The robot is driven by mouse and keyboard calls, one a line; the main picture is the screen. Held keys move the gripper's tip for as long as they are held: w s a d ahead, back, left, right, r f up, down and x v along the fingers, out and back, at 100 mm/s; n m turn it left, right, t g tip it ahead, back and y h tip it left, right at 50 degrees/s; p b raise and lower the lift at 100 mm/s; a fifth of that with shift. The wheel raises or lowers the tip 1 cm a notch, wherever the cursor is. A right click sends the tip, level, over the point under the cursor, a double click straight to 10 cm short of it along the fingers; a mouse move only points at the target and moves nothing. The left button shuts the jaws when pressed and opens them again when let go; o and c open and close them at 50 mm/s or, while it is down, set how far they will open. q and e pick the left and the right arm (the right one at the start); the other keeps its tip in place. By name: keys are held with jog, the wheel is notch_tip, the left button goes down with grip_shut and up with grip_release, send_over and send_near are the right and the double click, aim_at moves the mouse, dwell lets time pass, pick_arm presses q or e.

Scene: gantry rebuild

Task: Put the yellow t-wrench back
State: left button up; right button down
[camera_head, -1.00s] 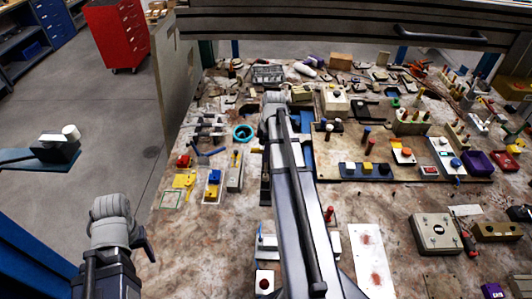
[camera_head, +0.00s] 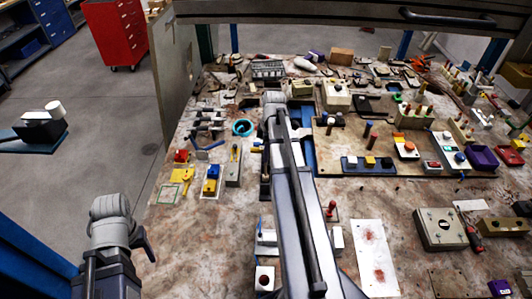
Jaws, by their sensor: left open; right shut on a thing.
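My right arm reaches up the middle of the workbench. Its wrist (camera_head: 274,100) is over the far middle of the bench, and the gripper beyond it is hidden behind the arm. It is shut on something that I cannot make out. My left gripper (camera_head: 146,243) is open and empty, off the near left edge of the bench, with only a dark finger showing. I cannot pick out the yellow t-wrench for certain. A small yellow-handled item (camera_head: 235,152) lies in a narrow grey tray (camera_head: 233,174) left of my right arm.
The workbench (camera_head: 185,240) is crowded at the back and right, with a board of buttons (camera_head: 415,172) right of my arm. The near left of the bench is bare.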

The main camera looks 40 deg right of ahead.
jog(key=shift+f+b, duration=2.4)
jog(key=shift+f, duration=0.15)
jog(key=shift+f+b, duration=0.95)
jog(key=shift+f, duration=0.05)
jog(key=c, duration=0.6)
grip_release()
jog(key=shift+c, duration=0.2)
jog(key=shift+r, duration=0.15)
jog(key=r+p, duration=0.7)
jog(key=p, duration=0.1)
jog(key=shift+s+d+r, duration=0.25)
jog(key=shift+d+r, duration=0.05)
jog(key=shift+r, duration=0.05)
